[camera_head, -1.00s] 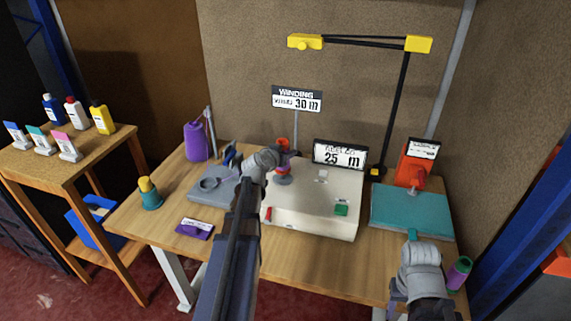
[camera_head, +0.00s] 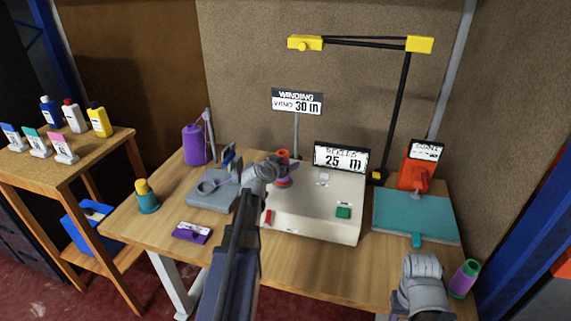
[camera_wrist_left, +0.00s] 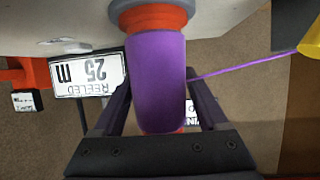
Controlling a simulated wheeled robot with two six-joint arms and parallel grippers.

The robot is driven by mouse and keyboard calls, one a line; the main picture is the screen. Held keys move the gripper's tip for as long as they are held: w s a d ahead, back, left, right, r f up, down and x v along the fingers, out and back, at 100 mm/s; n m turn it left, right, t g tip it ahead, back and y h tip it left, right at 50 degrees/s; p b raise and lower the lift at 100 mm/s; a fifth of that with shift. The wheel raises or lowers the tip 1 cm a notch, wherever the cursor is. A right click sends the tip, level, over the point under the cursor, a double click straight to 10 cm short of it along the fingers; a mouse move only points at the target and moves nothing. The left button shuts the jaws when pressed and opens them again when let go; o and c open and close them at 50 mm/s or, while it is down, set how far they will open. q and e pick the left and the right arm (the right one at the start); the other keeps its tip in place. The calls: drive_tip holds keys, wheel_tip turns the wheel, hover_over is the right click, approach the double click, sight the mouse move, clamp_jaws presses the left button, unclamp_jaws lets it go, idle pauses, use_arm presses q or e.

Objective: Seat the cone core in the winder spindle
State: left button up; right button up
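The cone core (camera_wrist_left: 158,80) fills the middle of the left wrist view, purple in the middle with orange-red ends. Its orange-red end meets a grey ring on the winder top, where the spindle (camera_wrist_left: 150,8) is; the shaft inside is hidden. In the head view the core (camera_head: 283,156) stands upright at the winder's (camera_head: 310,200) left back part. My left gripper (camera_wrist_left: 158,100) has one finger on each side of the purple part and appears closed on it. My right arm shows at the lower right of the head view, but its fingers are not visible.
A purple yarn strand (camera_wrist_left: 240,66) runs right from the core. A purple cone (camera_head: 194,146), a grey plate with a ring (camera_head: 205,187) and a teal cone with yellow top (camera_head: 147,196) stand left. The front table strip is mostly clear.

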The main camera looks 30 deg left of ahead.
use_arm(q)
drive_tip(key=shift+r, duration=0.25)
drive_tip(key=p+v, duration=0.5)
drive_tip(key=v, duration=0.7)
drive_tip(key=shift+f, duration=0.1)
drive_tip(key=d+f+g+h, duration=0.1)
drive_tip(key=d, duration=0.3)
drive_tip(key=d+f+m+h, duration=0.1)
drive_tip(key=d, duration=0.3)
drive_tip(key=w+d+f+m+g+h+p, duration=0.1)
drive_tip(key=d, duration=0.3)
drive_tip(key=shift+d+g, duration=0.25)
drive_tip(key=shift+g, duration=0.05)
drive_tip(key=s+d+f+m+g+p, duration=0.1)
drive_tip(key=s+d+f+m+g, duration=0.25)
drive_tip(key=d, duration=0.65)
drive_tip(key=s+d+f+n+g+p, duration=0.1)
drive_tip(key=s+d+f+g+p, duration=0.1)
drive_tip(key=s+d+g, duration=0.6)
drive_tip(key=s+d+y, duration=0.1)
drive_tip(key=s, duration=0.1)
drive_tip(key=s+d+y, duration=0.1)
drive_tip(key=s+d, duration=0.1)
drive_tip(key=s+d+y+p, duration=0.1)
drive_tip(key=s+d, duration=0.1)
drive_tip(key=s, duration=0.1)
drive_tip(key=shift+s+m, duration=0.1)
drive_tip(key=shift+m, duration=0.15)
